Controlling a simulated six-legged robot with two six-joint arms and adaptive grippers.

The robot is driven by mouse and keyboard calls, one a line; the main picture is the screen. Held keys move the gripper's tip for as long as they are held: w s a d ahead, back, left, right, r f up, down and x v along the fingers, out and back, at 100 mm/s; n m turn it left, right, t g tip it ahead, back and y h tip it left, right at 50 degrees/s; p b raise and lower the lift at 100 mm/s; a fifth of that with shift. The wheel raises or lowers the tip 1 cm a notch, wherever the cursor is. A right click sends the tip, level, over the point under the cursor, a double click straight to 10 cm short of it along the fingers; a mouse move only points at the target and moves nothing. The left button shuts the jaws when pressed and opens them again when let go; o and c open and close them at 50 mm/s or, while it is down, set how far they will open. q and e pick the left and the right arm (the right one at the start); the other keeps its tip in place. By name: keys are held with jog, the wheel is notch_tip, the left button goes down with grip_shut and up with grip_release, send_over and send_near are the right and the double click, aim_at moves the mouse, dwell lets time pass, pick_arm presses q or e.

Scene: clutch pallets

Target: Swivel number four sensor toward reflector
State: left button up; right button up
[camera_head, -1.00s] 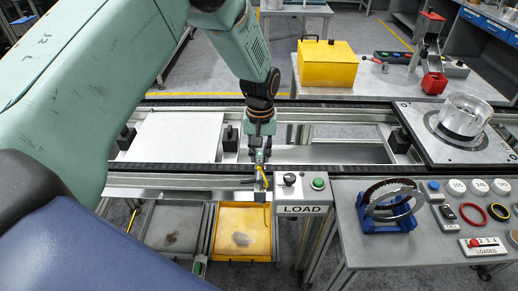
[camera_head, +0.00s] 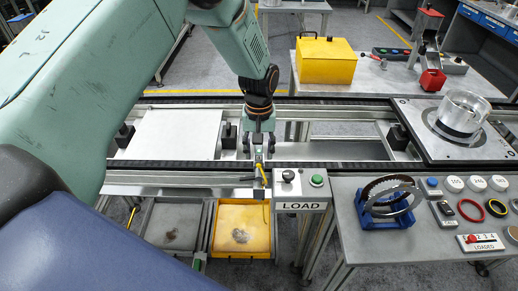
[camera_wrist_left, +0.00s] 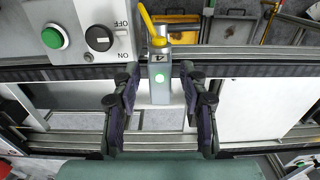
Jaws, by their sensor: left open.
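The number four sensor (camera_wrist_left: 160,78) is a small grey block marked 4, with a lit green light and a yellow cable on top. It stands at the conveyor's near rail. My left gripper (camera_wrist_left: 159,88) is open, with one dark finger on each side of the sensor and visible gaps between. In the head view the left gripper (camera_head: 258,150) points down over the conveyor, just behind the sensor (camera_head: 260,181), which is small and partly hidden there. I cannot make out a reflector. My right gripper is not in view.
The LOAD control box (camera_head: 302,205) with a knob and green button stands close right of the sensor. A white plate (camera_head: 180,135) lies on the conveyor at left. A pallet (camera_head: 460,147) with a clear ring is at right. A yellow tray (camera_head: 228,249) sits below.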

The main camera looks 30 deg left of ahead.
pick_arm(q)
notch_tip(320, 180, up, 12)
dwell(0.5)
dwell(0.3)
jog(key=s+d+f+m, duration=0.2)
jog(key=s+f, duration=1.4)
jog(key=f, duration=0.4)
jog(key=s+f+m, duration=0.1)
jog(key=s+f, duration=0.1)
jog(key=s, duration=0.8)
jog(key=s+f+m, duration=0.2)
jog(key=s, duration=0.9)
notch_tip(320, 180, down, 23)
jog(key=w+b, duration=0.1)
jog(key=b, duration=2.2)
jog(key=shift+d, duration=0.4)
